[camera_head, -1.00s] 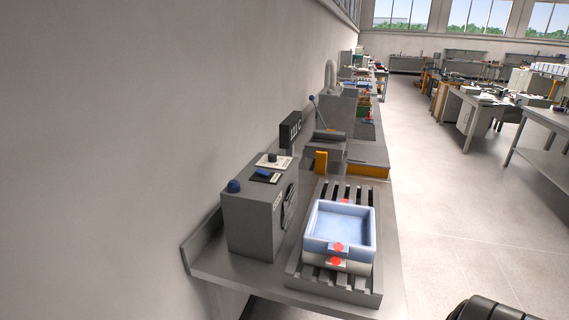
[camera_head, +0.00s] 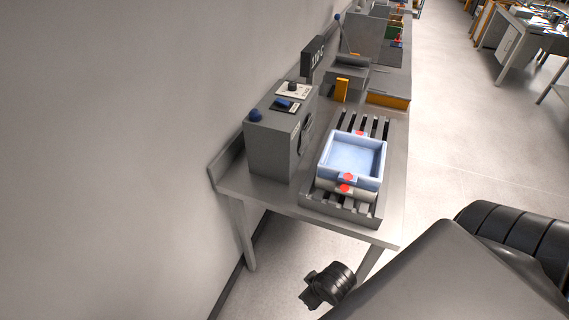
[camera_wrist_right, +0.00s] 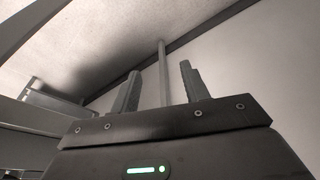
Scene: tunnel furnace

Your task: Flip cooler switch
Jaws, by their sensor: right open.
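A grey cooler box (camera_head: 270,150) with a fan grille on its right side stands at the near left of the bench. On its top are a blue rocker switch (camera_head: 284,104) on a black plate, a dark knob (camera_head: 292,87) on a white plate and a blue round button (camera_head: 256,115) at the near left corner. My right gripper (camera_wrist_right: 159,78) shows in the right wrist view, with its two fingers apart and nothing held. A thin pole shows behind the gap. The switch is not in that view. My left gripper is not in view.
A blue tray (camera_head: 353,158) stacked on a white one sits on a slatted rack (camera_head: 340,205) right of the box. A display (camera_head: 313,60) stands behind the box. The bench (camera_head: 230,178) runs along the wall. Open floor lies to the right.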

